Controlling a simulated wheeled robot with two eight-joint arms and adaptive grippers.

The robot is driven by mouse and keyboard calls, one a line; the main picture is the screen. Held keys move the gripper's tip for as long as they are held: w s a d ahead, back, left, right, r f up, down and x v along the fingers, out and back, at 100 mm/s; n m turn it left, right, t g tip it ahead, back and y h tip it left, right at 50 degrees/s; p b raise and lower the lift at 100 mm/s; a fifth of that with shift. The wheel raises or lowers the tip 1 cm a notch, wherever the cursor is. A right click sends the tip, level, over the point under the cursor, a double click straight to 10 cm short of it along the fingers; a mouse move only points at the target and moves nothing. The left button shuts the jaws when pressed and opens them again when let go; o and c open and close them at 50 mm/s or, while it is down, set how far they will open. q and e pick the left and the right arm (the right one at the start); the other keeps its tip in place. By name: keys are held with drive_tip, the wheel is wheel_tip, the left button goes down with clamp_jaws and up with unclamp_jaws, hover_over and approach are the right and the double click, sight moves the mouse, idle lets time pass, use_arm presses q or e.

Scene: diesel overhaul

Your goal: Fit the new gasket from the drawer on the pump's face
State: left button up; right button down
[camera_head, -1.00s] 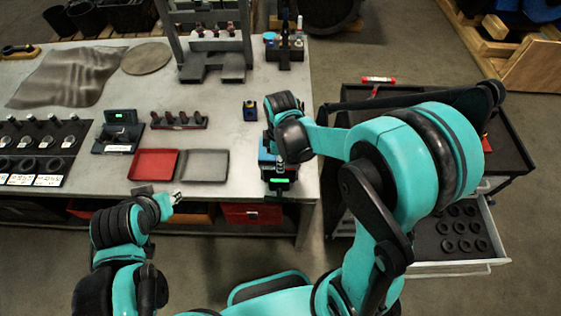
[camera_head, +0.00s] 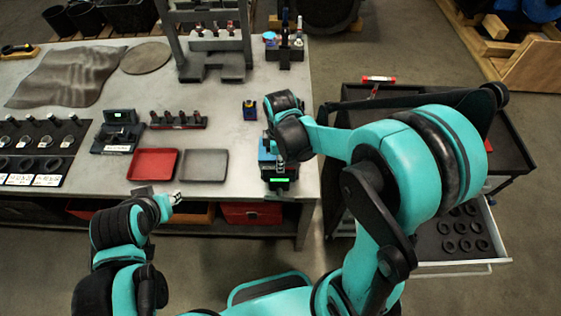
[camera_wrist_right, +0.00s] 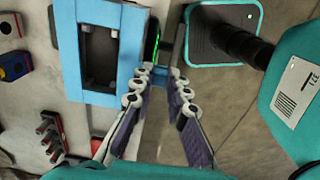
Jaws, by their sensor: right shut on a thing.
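My right gripper (camera_wrist_right: 168,76) is at the blue unit (camera_head: 264,156) on the bench's right edge, which looks like the pump. In the right wrist view this blue unit (camera_wrist_right: 78,52) shows a dark rectangular opening, and the fingertips are just right of it, by a green-lit strip. Black ring gaskets (camera_head: 465,245) lie in rows in the open drawer (camera_head: 447,269). My left gripper (camera_head: 175,198) is at the bench's front edge; its jaw opening is too small to read.
A red tray (camera_head: 153,164) and a grey tray (camera_head: 205,165) lie mid-bench. A small blue-and-yellow part (camera_head: 250,110) and a rack of dark pieces (camera_head: 178,120) stand behind them. A press frame (camera_head: 212,62) stands at the back. The tool cart (camera_head: 517,155) is at right.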

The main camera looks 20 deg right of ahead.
drive_tip(key=shift+f+b, duration=0.7)
drive_tip(key=shift+f, duration=0.15)
idle(0.4)
drive_tip(key=c, duration=1.4)
unclamp_jaws()
wheel_tip(320, 180, up, 12)
drive_tip(key=shift+r, duration=0.1)
